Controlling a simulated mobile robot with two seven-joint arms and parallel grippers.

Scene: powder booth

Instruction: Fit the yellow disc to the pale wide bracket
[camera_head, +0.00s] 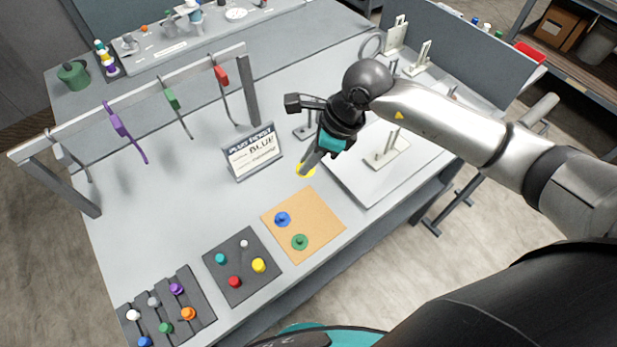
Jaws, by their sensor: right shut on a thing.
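My right gripper (311,163) points down over the table, left of the pale tray. It is shut on the yellow disc (305,172), which shows at the fingertips; the fingers hide part of it. I cannot tell whether the disc is clear of the tabletop. A pale bracket (385,157) with an upright part stands on the tray, right of the gripper and apart from the disc. Other pale brackets (396,36) stand farther back, and I cannot tell for sure which is the wide one. My left gripper is not in view.
A tan mat (325,215) holds a blue disc (283,219) and a green disc (299,242). Dark trays (238,292) with coloured knobs lie at the front left. A sign (252,155) stands left of the gripper. A rail (150,92) with hanging coloured hooks stands behind.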

